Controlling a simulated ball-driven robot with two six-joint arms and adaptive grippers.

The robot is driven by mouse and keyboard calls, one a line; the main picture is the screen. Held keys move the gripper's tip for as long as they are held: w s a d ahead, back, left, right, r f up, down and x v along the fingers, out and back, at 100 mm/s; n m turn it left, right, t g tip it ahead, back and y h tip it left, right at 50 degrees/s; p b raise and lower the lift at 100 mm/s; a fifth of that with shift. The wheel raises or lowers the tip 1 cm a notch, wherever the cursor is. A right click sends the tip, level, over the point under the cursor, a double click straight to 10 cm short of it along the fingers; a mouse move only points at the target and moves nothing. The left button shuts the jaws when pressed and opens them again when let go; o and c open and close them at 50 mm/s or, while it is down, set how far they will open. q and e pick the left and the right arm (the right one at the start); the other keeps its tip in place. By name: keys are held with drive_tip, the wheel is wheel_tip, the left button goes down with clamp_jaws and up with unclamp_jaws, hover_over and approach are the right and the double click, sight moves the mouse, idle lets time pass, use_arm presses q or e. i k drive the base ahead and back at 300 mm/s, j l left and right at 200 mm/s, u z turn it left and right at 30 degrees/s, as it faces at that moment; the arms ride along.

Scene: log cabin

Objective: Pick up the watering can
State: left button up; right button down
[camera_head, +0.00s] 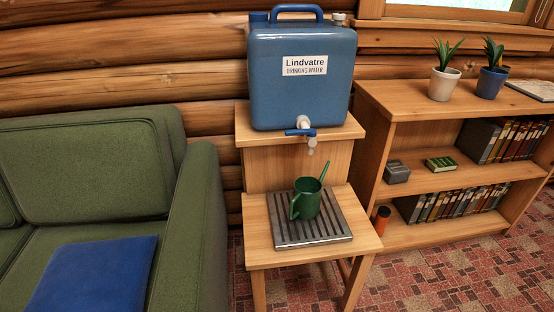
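A small green watering can (308,205) stands upright on a grey slatted drip tray (290,239). It has an open top, a loop handle at its left front and a thin spout rising behind on the right. The tray lies on the lower step of a wooden stand (263,259). Above it, a blue water container (290,95) labelled "Lindvatre drinking water" sits on the upper step. Its tap (305,132) hangs over the can. Neither of my grippers is in view.
A green sofa (195,235) with a blue cushion (95,275) stands close on the left. A wooden bookshelf (410,105) on the right carries two potted plants, a white one (444,85) and a blue one (490,82). Patterned floor (440,275) is open at the front right.

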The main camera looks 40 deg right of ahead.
sight(306, 202)
drive_tip(key=z, duration=1.35)
